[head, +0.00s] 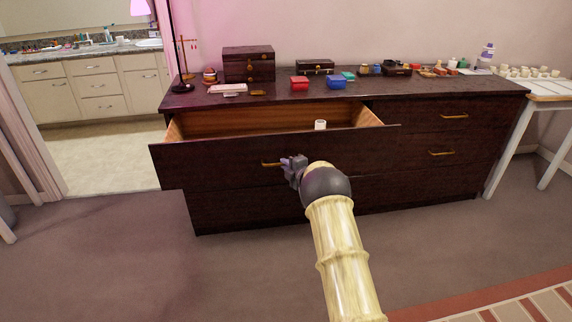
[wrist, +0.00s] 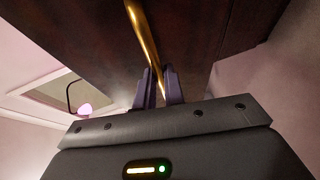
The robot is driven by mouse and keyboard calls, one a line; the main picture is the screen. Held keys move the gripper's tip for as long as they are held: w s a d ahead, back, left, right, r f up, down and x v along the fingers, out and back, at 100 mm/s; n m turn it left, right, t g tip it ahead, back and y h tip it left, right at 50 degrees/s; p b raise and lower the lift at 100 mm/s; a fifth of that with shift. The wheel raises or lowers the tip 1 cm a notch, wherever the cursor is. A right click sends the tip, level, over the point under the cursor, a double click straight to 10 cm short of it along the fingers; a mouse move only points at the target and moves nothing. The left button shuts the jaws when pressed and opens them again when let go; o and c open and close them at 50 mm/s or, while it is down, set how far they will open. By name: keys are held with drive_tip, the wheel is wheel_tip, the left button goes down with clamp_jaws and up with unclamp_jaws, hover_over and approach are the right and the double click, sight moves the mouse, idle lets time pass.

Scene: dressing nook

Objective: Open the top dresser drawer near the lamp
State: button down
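The dark wood dresser (head: 440,100) stands against the wall. Its top left drawer (head: 225,155) is pulled well out, showing a light wood inside (head: 220,122). A small white roll-like item (head: 320,125) is in the drawer. My gripper (head: 285,163) is at the brass handle (head: 268,163) on the drawer front. In the wrist view the handle (wrist: 143,40) runs between the two close fingers of my gripper (wrist: 159,86), which look shut on it.
A white table (head: 548,88) stands to the right. Carpet (head: 240,265) in front is clear. A doorway opens at left.

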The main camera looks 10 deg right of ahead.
drive_tip(key=c, duration=1.5)
unclamp_jaws()
drive_tip(key=shift+s+d+r, duration=0.1)
drive_tip(key=shift+d+r, duration=0.05)
drive_tip(key=shift+d, duration=0.3)
drive_tip(key=shift+a, duration=0.35)
drive_tip(key=shift+s, duration=0.1)
drive_tip(key=p+v, duration=0.2)
drive_tip(key=v, duration=1.5)
drive_tip(key=shift+d, duration=0.15)
drive_tip(key=shift+r, duration=0.15)
